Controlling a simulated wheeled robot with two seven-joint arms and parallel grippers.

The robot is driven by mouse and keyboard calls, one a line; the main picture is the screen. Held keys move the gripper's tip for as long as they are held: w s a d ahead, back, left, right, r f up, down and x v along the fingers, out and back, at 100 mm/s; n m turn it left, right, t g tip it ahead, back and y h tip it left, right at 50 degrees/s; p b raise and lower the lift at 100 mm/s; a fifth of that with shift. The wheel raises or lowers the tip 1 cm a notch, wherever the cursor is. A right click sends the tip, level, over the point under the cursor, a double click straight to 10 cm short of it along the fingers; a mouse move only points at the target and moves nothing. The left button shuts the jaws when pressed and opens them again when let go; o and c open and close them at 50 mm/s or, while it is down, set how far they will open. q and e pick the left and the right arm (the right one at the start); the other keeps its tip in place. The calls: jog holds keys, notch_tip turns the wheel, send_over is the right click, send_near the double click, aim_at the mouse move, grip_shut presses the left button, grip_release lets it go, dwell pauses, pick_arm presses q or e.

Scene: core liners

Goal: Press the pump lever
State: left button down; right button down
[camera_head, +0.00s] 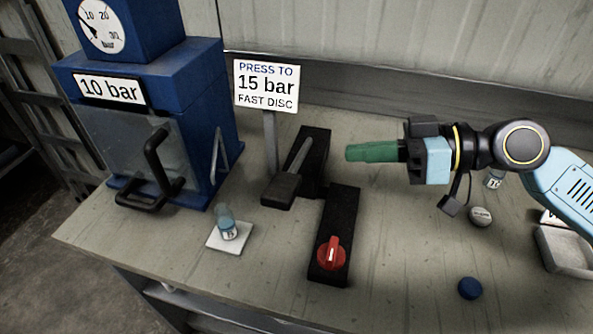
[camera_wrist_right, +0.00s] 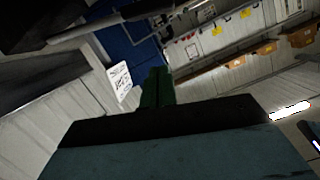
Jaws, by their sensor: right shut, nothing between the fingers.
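The pump lever (camera_head: 283,187) is a dark bar with a flat pad at its near end and a metal rod running back to a black block (camera_head: 316,150). It stands on the bench in front of the sign. My right gripper (camera_head: 349,153) has green fingers and is shut and empty. It is to the right of the lever and its block, apart from them in the head view. In the right wrist view the green fingers (camera_wrist_right: 157,88) show closed together, with the sign (camera_wrist_right: 119,82) to their left. My left gripper is in neither view.
A blue press (camera_head: 185,75) with a black handle (camera_head: 158,165) stands at left. The sign (camera_head: 266,86) reads 15 bar. A vial (camera_head: 226,226) stands on a white pad. A red knob (camera_head: 331,254) sits on a black plate. A blue cap (camera_head: 470,288) and grey tray (camera_head: 562,250) are at right.

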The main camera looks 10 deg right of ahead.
aim_at(294, 168)
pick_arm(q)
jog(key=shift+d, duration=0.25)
